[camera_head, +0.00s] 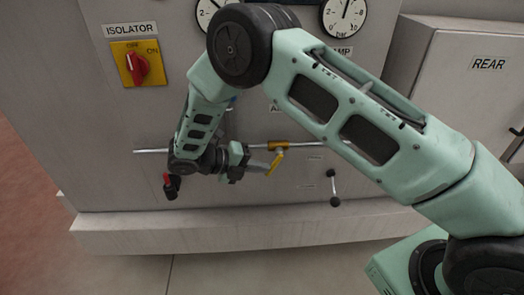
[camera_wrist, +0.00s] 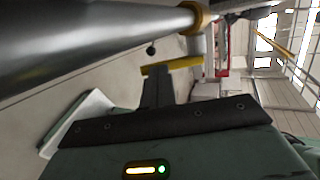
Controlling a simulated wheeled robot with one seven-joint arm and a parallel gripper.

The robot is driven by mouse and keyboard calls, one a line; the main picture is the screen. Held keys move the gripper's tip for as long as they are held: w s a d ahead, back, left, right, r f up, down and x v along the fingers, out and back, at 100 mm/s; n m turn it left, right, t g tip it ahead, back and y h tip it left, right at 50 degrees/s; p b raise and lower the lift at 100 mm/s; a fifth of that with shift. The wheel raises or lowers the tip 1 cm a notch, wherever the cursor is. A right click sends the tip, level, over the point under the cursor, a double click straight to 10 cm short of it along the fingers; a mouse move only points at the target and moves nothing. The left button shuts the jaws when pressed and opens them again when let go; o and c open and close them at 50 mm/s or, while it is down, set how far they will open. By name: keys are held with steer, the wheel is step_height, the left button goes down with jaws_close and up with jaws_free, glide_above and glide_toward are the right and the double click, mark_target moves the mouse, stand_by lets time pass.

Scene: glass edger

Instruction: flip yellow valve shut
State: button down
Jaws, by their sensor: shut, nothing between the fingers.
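The yellow valve (camera_head: 279,146) sits on a thin grey horizontal pipe on the machine front. Its yellow handle (camera_head: 275,162) hangs down from the pipe, leaning a little left at its lower end. In the wrist view the handle (camera_wrist: 171,65) is a yellow bar just past my fingertips, and the valve's yellow collar (camera_wrist: 200,16) rings the pipe. My gripper (camera_head: 266,165) is shut and empty, just below the pipe, with its fingertips at the left side of the handle. They look very close to it; I cannot tell whether they touch.
The pipe (camera_wrist: 90,45) runs close along my gripper. A red-handled lever (camera_head: 168,182) is at lower left, and a black-knobbed lever (camera_head: 333,188) at right. The yellow isolator plate (camera_head: 126,74) with its red knob is upper left. A REAR cabinet (camera_head: 460,90) juts out at right.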

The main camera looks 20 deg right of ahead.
steer(key=shift+s+d+f+h+b, duration=0.15)
steer(key=shift+d+f+h+b, duration=0.15)
steer(key=shift+d+f, duration=0.2)
steer(key=shift+s+d+f+h+b, duration=0.2)
steer(key=shift+d+f+b, duration=0.15)
steer(key=shift+f, duration=0.25)
steer(key=shift+d+f, duration=0.15)
steer(key=shift+d, duration=0.05)
steer(key=shift+a, duration=0.15)
